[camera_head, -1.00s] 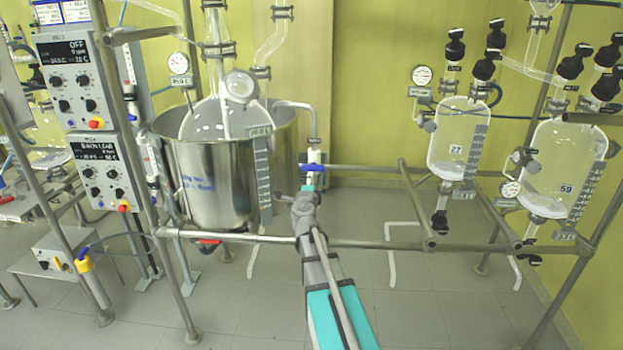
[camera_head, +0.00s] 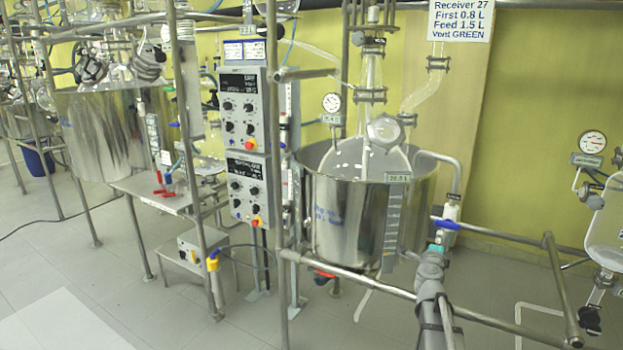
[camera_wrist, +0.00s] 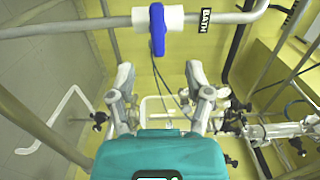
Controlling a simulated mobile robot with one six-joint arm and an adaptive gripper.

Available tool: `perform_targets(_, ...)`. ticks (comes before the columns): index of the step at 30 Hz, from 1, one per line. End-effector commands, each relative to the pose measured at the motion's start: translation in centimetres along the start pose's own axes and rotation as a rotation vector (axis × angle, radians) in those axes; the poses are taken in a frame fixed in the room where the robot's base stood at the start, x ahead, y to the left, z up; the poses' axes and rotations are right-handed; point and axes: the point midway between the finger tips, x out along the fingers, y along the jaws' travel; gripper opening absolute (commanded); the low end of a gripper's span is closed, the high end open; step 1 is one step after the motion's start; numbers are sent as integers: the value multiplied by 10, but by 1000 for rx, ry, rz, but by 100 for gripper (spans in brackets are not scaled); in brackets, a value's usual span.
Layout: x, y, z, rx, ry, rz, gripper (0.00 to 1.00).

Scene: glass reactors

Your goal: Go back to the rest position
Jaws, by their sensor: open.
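My gripper (camera_head: 436,252) shows from behind at the end of my arm in the head view, just below the blue valve handle (camera_head: 446,225). In the wrist view my gripper (camera_wrist: 160,80) is open, its two grey fingers apart and nothing between them. The blue handle (camera_wrist: 157,30) hangs from a white valve body on a metal pipe, past the fingertips. It appears apart from the fingers. The head view does not show clearly how wide the gap is.
A steel bath vessel (camera_head: 345,215) with a glass reactor stands left of my gripper, behind a metal rail (camera_head: 350,277). Control boxes (camera_head: 240,110) are mounted further left. A glass receiver (camera_head: 606,225) is at the right edge. Open floor (camera_head: 60,290) lies at the front left.

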Motion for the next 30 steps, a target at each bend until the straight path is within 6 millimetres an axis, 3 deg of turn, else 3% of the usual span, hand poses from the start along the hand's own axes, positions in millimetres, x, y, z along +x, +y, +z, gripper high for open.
perform_targets(8, -26, -17, 65, -186, -260, -27, 66)
perform_targets(12, -54, -17, 111, -337, -457, -24, 66)
perform_targets(18, -103, -1, 164, -568, -737, 18, 66)
perform_targets(24, -159, 25, 194, -801, -997, 108, 66)
perform_targets(30, -216, 54, 197, -1034, -1229, 249, 66)
